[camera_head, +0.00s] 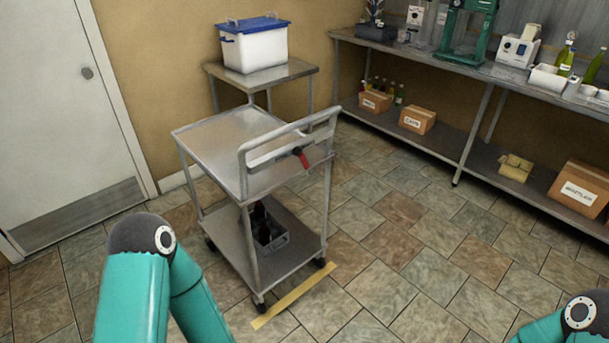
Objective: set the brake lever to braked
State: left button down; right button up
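A two-shelf metal cart (215,137) stands on the tiled floor at the centre left of the head view. Its push handle (290,129) rises at the right end. A small lever with a red grip (301,157) sits on the bar of that handle end; I take it as the brake lever. Which setting it is in I cannot tell. My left arm shows at the lower left and my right arm at the lower right corner, both well apart from the cart. Neither gripper is in the picture.
A yellow floor strip (294,296) lies by the cart's near wheels. A dark bottle crate (272,243) is on its lower shelf. A long shelf bench (420,57) runs along the right; floor between is clear.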

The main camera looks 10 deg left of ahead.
aim_at(297, 150)
jog(key=z, duration=0.1)
jog(key=i, duration=0.9)
jog(key=u, duration=0.15)
